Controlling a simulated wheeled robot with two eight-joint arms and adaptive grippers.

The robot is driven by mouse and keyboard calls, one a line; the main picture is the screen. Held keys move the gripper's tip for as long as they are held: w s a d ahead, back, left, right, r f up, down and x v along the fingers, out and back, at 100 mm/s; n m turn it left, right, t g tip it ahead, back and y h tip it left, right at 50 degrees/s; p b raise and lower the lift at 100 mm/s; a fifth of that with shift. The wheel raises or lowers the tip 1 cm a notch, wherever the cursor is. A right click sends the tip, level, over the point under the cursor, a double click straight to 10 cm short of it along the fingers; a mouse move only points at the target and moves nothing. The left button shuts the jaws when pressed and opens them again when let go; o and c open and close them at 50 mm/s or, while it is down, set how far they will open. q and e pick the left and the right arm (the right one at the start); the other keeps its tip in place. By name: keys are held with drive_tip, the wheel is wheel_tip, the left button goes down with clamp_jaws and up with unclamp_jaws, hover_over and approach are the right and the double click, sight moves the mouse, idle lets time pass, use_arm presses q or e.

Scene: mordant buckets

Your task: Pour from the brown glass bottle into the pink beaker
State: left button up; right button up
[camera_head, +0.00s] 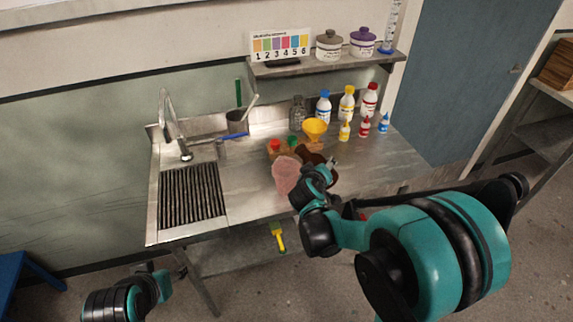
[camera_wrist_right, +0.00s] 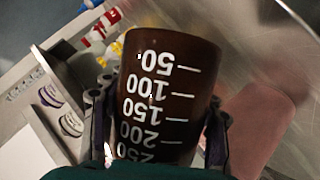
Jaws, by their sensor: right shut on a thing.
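The brown glass bottle (camera_wrist_right: 160,95), a dark brown vessel with white volume marks, sits between the fingers of my right gripper (camera_wrist_right: 158,125). In the head view the bottle (camera_head: 309,153) is partly hidden behind my right gripper (camera_head: 318,172), which is shut on it. The bottle looks tilted, but I cannot tell how far, and no liquid flow shows. The pink beaker (camera_head: 286,178) stands on the steel counter just left of the gripper. It also shows as a pink shape (camera_wrist_right: 258,125) at the right in the wrist view. My left arm shows only in part at bottom left; its fingers do not show.
Close behind the beaker are a red-capped jar (camera_head: 275,147), a green-capped jar (camera_head: 293,144) and a yellow funnel (camera_head: 314,129). Several colored bottles line the back right. A sink with a drain grate (camera_head: 190,195) is left. A shelf (camera_head: 325,65) hangs above the counter (camera_head: 245,190).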

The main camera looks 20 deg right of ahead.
drive_tip(key=shift+s+d+r+n, duration=0.15)
drive_tip(key=shift+r+n, duration=0.15)
drive_tip(key=shift+r, duration=0.15)
drive_tip(key=shift+f+h, duration=0.15)
drive_tip(key=shift+h, duration=0.15)
drive_tip(key=shift+s+d+f+n+g+h+b, duration=0.2)
drive_tip(key=shift+d+f+n+g+h+b, duration=0.1)
drive_tip(key=shift+d+f+n+h+b, duration=0.25)
idle(0.7)
drive_tip(key=shift+s+d+f+n+h, duration=0.1)
drive_tip(key=shift+s+d+n+h, duration=0.15)
drive_tip(key=shift+n, duration=0.3)
idle(1.3)
drive_tip(key=shift+d+r+n+g+h+p, duration=0.15)
drive_tip(key=shift+r+n+h+p, duration=0.1)
drive_tip(key=shift+r, duration=0.2)
drive_tip(key=shift+d+r+n+g+h+p, duration=0.15)
drive_tip(key=shift+r+n+h, duration=0.1)
drive_tip(key=shift+r, duration=0.15)
idle(1.0)
drive_tip(key=shift+w+a+r+n+h, duration=0.1)
drive_tip(key=shift+a+r+n+h, duration=0.15)
drive_tip(key=shift+r, duration=0.2)
drive_tip(key=shift+a+r+n+h, duration=0.15)
drive_tip(key=shift+r+n+h, duration=0.1)
drive_tip(key=shift+r+n, duration=0.15)
idle(1.4)
